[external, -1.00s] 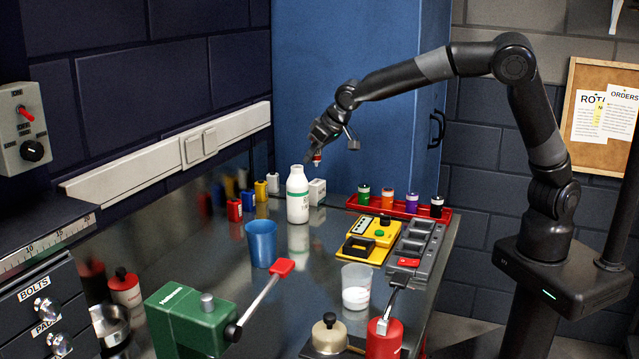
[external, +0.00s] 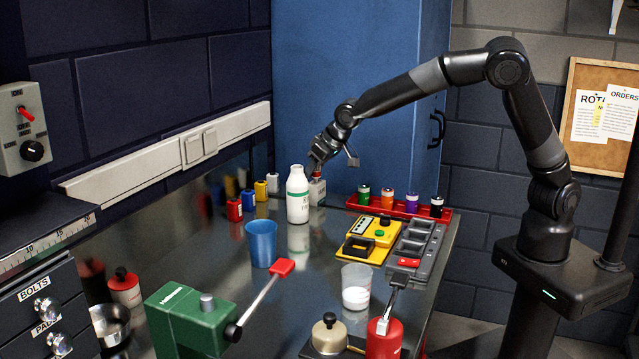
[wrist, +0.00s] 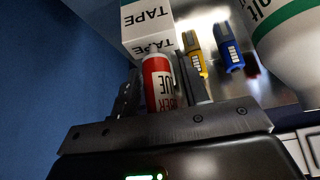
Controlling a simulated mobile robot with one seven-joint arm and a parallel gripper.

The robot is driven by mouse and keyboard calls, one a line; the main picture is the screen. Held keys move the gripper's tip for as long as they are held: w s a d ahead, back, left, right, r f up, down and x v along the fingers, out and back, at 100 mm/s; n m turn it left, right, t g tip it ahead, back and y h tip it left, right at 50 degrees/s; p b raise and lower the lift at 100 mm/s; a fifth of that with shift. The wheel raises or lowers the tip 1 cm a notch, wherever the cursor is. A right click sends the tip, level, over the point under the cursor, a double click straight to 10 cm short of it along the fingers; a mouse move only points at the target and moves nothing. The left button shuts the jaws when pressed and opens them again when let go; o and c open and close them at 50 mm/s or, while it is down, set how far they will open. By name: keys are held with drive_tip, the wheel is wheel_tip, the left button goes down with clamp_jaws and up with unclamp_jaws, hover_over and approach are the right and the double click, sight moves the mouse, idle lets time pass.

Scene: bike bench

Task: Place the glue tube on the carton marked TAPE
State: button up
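The glue tube (wrist: 160,82) is red and white and stands between the two fingers of my gripper (wrist: 163,92) in the wrist view. In the external view its red part (external: 317,174) shows just under my gripper (external: 316,166). The white carton marked TAPE (wrist: 148,22) is right beyond the tube in the wrist view. In the external view the carton (external: 318,191) stands directly below the tube, partly behind the white bottle. The tube is at the carton's top; I cannot tell whether they touch. My gripper is shut on the tube.
A white bottle with a green label (external: 298,195) stands close to the left of the carton. Yellow (external: 261,190) and blue (external: 248,200) small containers are further left. A red tray (external: 400,208) with several coloured pots lies to the right. The blue cabinet is behind.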

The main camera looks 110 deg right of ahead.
drive_tip(key=shift+o, duration=0.3)
drive_tip(key=shift+s+a+r, duration=0.15)
drive_tip(key=shift+a+r, duration=0.05)
drive_tip(key=shift+r, duration=0.35)
drive_tip(key=v, duration=1.1)
drive_tip(key=s+a+n+t+y, duration=0.1)
drive_tip(key=s+a+n+y, duration=0.4)
drive_tip(key=s+a, duration=2.4)
drive_tip(key=a+n, duration=0.2)
drive_tip(key=n, duration=0.3)
drive_tip(key=shift+f, duration=0.2)
drive_tip(key=shift+a, duration=0.15)
